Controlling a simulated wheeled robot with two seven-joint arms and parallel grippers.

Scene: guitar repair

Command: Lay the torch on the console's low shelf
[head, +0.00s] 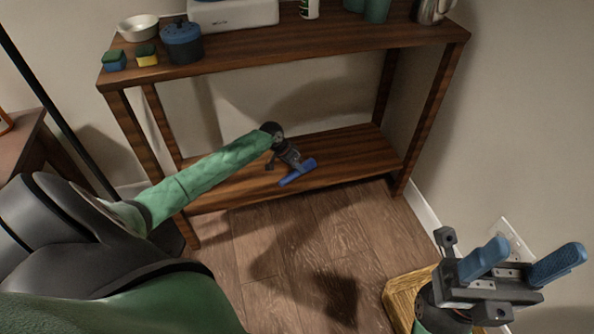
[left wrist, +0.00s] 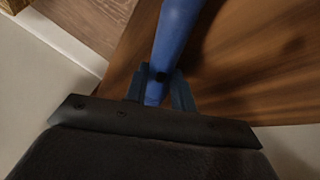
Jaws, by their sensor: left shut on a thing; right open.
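The torch (head: 298,173) is a blue rod, held between the fingers of my left gripper (head: 290,162). It is over the front part of the console's low shelf (head: 345,150), a brown wooden board. In the left wrist view the torch (left wrist: 175,35) runs up from between the closed fingers (left wrist: 162,92), with the shelf's wood (left wrist: 250,70) behind it. I cannot tell whether the torch touches the shelf. My right gripper (head: 521,263) is open and empty, at the lower right, away from the console.
The console's top (head: 300,52) bears a white bowl (head: 138,27), a blue pot (head: 182,44), two sponges (head: 147,55), a white box (head: 232,12), green cups (head: 377,10) and a metal jug (head: 430,11). The low shelf looks otherwise bare. A wooden stool (head: 397,297) stands near my right gripper.

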